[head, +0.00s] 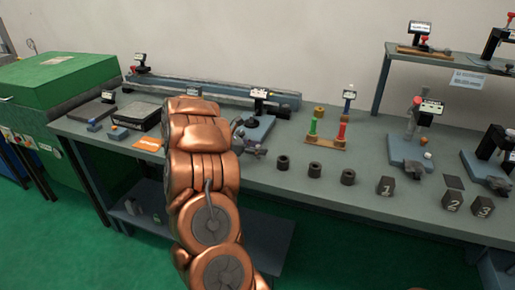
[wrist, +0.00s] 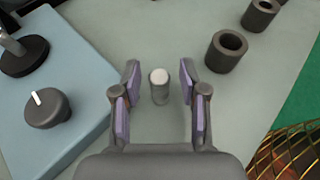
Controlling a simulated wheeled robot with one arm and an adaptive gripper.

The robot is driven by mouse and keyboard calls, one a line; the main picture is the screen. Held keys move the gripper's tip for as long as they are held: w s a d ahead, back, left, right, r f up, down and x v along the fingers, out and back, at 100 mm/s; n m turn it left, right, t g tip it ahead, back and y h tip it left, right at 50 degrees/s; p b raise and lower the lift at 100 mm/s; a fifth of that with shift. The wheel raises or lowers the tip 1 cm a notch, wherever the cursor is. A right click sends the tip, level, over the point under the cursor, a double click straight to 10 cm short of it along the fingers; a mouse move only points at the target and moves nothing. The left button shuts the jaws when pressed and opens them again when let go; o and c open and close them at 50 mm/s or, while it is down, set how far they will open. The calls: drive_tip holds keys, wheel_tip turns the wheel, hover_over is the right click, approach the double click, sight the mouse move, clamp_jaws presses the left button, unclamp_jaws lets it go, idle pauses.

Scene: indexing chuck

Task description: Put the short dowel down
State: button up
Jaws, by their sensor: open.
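The short dowel (wrist: 159,88), a small grey cylinder with a pale top, stands upright on the grey bench top in the wrist view. My gripper (wrist: 159,72) is open, with one finger on each side of the dowel and a visible gap on both sides. In the head view my gripper (head: 250,151) is low over the bench near its front, partly hidden by my copper-coloured arm. I cannot make out the dowel in the head view.
A blue fixture plate (wrist: 75,130) with a dark knob (wrist: 46,108) lies left of the dowel. Dark hollow cylinders (wrist: 226,51) stand to the right, and also show in the head view (head: 315,170). Numbered blocks (head: 385,186) are further right. The bench edge is close by.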

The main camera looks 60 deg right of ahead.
drive_tip(key=shift+r, duration=0.15)
drive_tip(key=b+v, duration=0.1)
drive_tip(key=v, duration=1.1)
drive_tip(key=shift+r, duration=0.1)
drive_tip(key=shift+a, duration=0.1)
